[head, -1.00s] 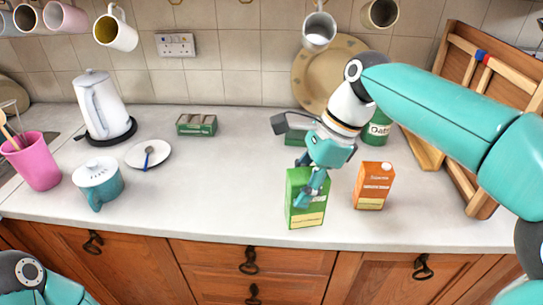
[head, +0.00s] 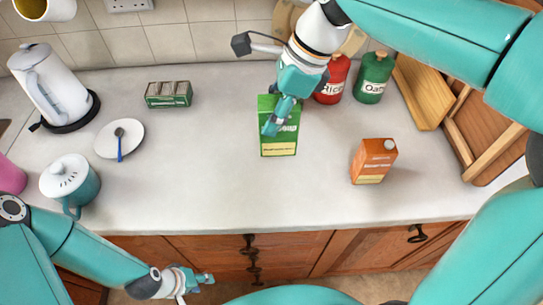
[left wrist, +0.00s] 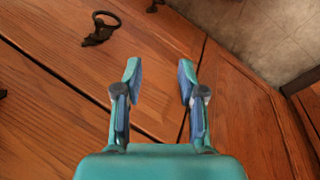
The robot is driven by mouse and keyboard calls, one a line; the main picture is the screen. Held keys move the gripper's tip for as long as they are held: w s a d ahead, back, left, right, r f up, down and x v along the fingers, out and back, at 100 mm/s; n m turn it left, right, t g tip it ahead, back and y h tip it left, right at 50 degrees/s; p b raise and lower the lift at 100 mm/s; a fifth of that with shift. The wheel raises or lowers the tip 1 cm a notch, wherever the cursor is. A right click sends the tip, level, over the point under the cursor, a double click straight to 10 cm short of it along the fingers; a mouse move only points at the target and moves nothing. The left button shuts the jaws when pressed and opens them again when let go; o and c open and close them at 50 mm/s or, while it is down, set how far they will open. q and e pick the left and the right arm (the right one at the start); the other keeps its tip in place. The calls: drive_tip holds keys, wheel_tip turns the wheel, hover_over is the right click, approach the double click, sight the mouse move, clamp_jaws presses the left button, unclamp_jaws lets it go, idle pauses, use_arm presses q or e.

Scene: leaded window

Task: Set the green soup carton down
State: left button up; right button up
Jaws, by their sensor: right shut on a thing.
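The green soup carton (head: 280,148) is upright in the head view, in the middle of the counter. My right gripper (head: 272,123) is shut on its upper part, with a finger across the front face. I cannot tell whether the carton's base touches the counter. My left gripper (head: 196,283) is empty, low in front of the cabinets.
An orange carton (head: 374,161) stands to the right on the counter (head: 215,190). Red (head: 332,80) and green (head: 373,77) canisters stand behind. A teal lidded pot (head: 72,183), saucer (head: 108,147), kettle (head: 50,85) and small green box (head: 169,94) are left. The front middle is clear.

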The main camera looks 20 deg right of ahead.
sight(298, 121)
wheel_tip(298, 121, down, 13)
idle(0.4)
drive_tip(key=o, duration=1.2)
drive_tip(key=shift+o, duration=0.2)
drive_tip(key=v, duration=1.2)
drive_tip(key=shift+d, duration=0.15)
